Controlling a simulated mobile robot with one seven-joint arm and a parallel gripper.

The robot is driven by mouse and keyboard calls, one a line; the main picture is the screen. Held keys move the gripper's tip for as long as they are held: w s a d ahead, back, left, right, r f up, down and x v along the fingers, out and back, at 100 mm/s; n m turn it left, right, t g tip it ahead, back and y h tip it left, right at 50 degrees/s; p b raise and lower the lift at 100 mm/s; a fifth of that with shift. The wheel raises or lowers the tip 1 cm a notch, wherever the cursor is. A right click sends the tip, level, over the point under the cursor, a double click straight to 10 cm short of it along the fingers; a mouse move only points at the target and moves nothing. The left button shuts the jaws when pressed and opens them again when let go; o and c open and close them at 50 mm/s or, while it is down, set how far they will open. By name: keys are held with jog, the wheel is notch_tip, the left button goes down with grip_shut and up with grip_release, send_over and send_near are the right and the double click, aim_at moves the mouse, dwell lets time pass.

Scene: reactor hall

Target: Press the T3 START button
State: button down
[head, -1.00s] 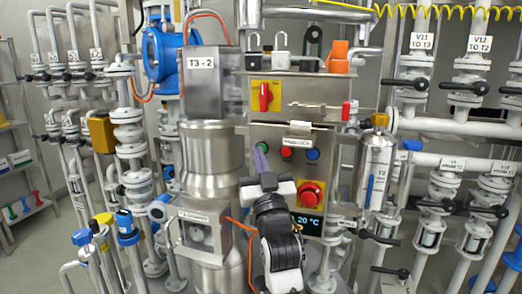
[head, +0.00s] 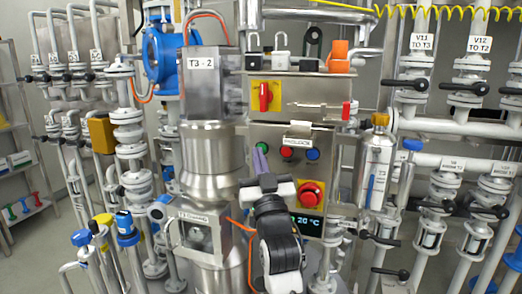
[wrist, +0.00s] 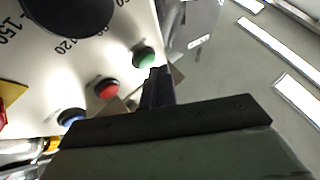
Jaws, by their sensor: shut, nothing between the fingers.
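A green round button (head: 263,146) sits on the grey control panel, left of a red button (head: 287,152) and a blue button (head: 313,154). In the wrist view the green button (wrist: 145,58) is near the fingertips, with the red (wrist: 106,89) and blue (wrist: 72,117) ones to its lower left. I cannot read any T3 START label. My gripper (head: 258,150) is shut and empty, its fingers pointing at the panel by the green button. The fingertips (wrist: 160,70) show just right of and below that button in the wrist view. I cannot tell whether they touch it.
A large red stop knob (head: 311,194) on yellow is below the buttons, and a red switch (head: 265,96) on yellow is above. A steel T3-2 vessel (head: 210,150) stands close left of my arm. A bottle (head: 376,165) hangs at the panel's right.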

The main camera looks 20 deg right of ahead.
jog(key=shift+s+a, duration=0.2)
jog(key=shift+s, duration=0.05)
jog(key=shift+s+a, duration=0.7)
jog(key=shift+s, duration=0.35)
jog(key=shift+s+a, duration=0.7)
jog(key=shift+s, duration=0.3)
